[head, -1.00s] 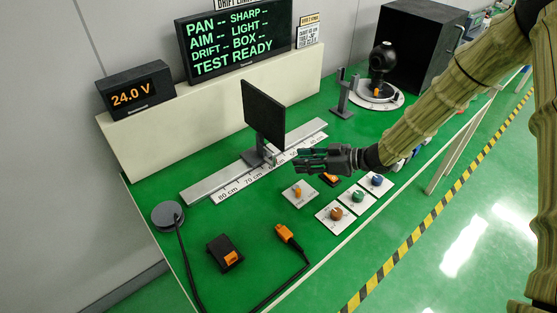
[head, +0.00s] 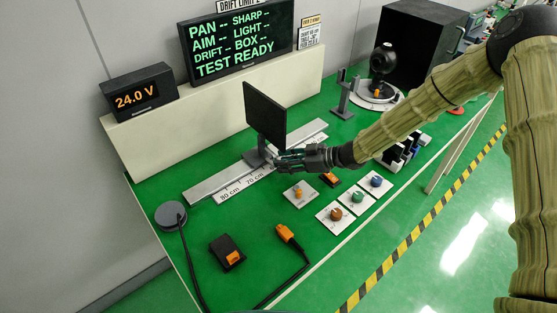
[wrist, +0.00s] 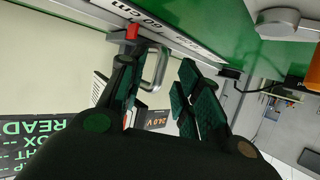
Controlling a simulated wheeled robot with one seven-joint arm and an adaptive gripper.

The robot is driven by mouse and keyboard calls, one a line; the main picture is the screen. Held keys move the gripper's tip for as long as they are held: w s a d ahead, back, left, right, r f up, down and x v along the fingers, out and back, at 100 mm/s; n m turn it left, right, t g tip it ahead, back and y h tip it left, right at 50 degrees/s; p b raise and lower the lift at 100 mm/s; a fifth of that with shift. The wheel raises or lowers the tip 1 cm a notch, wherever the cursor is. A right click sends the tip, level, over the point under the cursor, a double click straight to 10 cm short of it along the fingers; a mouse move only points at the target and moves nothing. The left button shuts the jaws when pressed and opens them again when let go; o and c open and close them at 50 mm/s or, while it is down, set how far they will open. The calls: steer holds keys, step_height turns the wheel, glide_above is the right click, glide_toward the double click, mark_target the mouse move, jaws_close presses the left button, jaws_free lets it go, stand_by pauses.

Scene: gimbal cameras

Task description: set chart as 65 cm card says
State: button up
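The chart (head: 265,114) is a dark upright panel on a carriage (head: 256,158) that sits on the pale scale rail (head: 216,183). Labels 80 cm and 70 cm are readable on the rail; the carriage and my gripper cover part of the scale. My gripper (head: 279,160) is right beside the carriage, low at the rail. In the wrist view, my fingers (wrist: 158,84) are apart, with a grey loop handle (wrist: 157,70) and a red piece (wrist: 132,32) showing in or beyond the gap. Contact cannot be told. A small card (head: 310,33) stands at the back, its text too small to read.
Several knob plates (head: 336,214) lie in front of my gripper. A black box with an orange switch (head: 228,252), an orange plug (head: 287,233) and a grey puck (head: 171,215) lie at the left. A stand (head: 345,93) is to the right. The display (head: 240,40) reads TEST READY.

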steer(key=shift+x, duration=1.2)
jaws_close()
